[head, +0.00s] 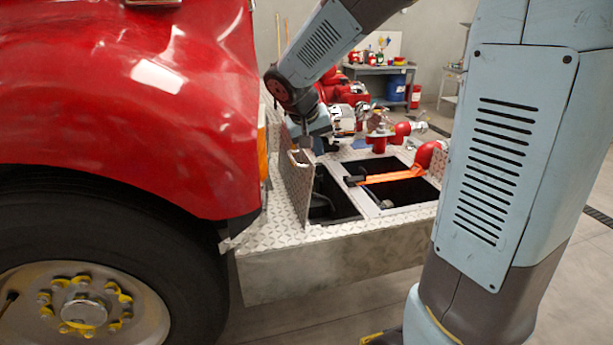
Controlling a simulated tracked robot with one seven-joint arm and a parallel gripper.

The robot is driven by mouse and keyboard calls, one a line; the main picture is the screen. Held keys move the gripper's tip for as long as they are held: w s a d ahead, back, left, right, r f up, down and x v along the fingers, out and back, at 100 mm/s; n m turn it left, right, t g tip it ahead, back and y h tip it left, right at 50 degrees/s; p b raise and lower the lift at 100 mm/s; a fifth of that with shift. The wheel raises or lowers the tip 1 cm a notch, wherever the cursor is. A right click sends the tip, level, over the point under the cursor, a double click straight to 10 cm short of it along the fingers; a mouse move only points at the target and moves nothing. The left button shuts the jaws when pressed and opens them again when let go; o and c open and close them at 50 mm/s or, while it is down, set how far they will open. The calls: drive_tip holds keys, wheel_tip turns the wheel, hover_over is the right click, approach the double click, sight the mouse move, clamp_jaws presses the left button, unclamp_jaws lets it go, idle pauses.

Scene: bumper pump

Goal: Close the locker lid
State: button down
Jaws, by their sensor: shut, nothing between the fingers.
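The bumper locker has a silver tread-plate top (270,233) with two open dark compartments. A tread-plate lid (297,188) stands roughly upright at the left edge of the left compartment (333,200), with a slot near its top. Another raised tread-plate lid (440,162) shows at the right compartment, partly hidden by my arm. My gripper (306,143) points down just above and behind the top of the left lid. Its fingers are small and partly hidden; it looks shut and empty. I cannot tell whether it touches the lid.
The red truck body (130,100) and its wheel (85,300) fill the left side, close to the left lid. Red and chrome pump fittings (378,140) stand behind. A workbench (380,70) is far back.

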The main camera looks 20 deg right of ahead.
drive_tip(key=h, duration=0.1)
approach(310, 182)
drive_tip(key=x, duration=0.5)
drive_tip(key=shift+s, duration=0.2)
